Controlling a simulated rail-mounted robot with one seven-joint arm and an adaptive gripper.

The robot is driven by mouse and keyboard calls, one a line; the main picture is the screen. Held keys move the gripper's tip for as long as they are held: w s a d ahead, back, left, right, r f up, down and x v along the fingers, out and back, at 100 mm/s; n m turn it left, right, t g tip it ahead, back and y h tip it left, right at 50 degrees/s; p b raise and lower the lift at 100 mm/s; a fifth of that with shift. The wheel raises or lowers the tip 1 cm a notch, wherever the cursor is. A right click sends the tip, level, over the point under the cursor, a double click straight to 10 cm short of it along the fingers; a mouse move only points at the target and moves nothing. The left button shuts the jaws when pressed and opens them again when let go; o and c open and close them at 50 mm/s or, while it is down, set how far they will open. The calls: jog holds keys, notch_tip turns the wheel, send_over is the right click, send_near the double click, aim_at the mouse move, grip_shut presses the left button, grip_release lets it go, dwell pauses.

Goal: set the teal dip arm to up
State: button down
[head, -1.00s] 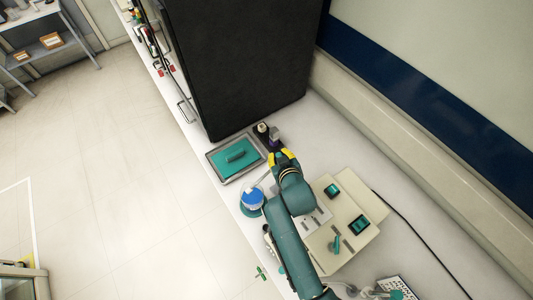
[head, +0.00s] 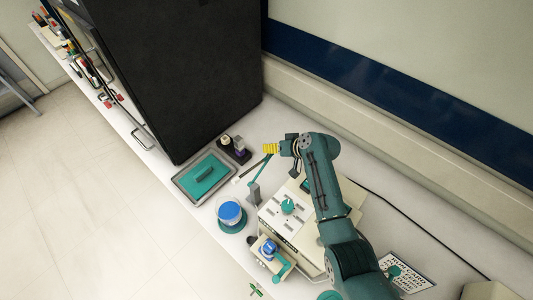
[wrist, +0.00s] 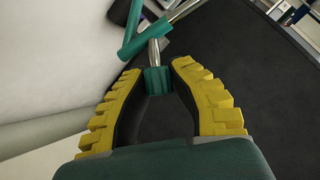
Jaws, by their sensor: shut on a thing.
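The teal dip arm (head: 261,172) rises at a slant from a grey post behind the blue-topped round vessel (head: 230,211). Its upper end reaches my gripper (head: 270,148). In the wrist view, the yellow fingers of my gripper (wrist: 156,84) are closed around a teal grip piece (wrist: 156,82) on a short metal rod. Beyond it, the teal bar (wrist: 134,32) of the dip arm and another metal rod show. In the head view, a thin grey rod (head: 246,173) slants off to the left of the arm. The grip piece is mostly hidden there by my fingers.
A grey tray with a teal handled block (head: 205,176) lies to the left. Small bottles (head: 235,146) stand behind it, near a tall black cabinet (head: 190,70). A cream instrument box (head: 285,212) with a teal knob is at right, partly behind my arm.

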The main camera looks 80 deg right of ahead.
jog(key=shift+s+d+f+b, duration=0.1)
jog(key=shift+d+f+b, duration=0.15)
jog(key=shift+f, duration=0.25)
jog(key=c, duration=0.9)
grip_release()
jog(key=shift+r, duration=0.1)
jog(key=shift+s+r, duration=0.2)
jog(key=v, duration=1.1)
jog(key=shift+s+a+r, duration=0.15)
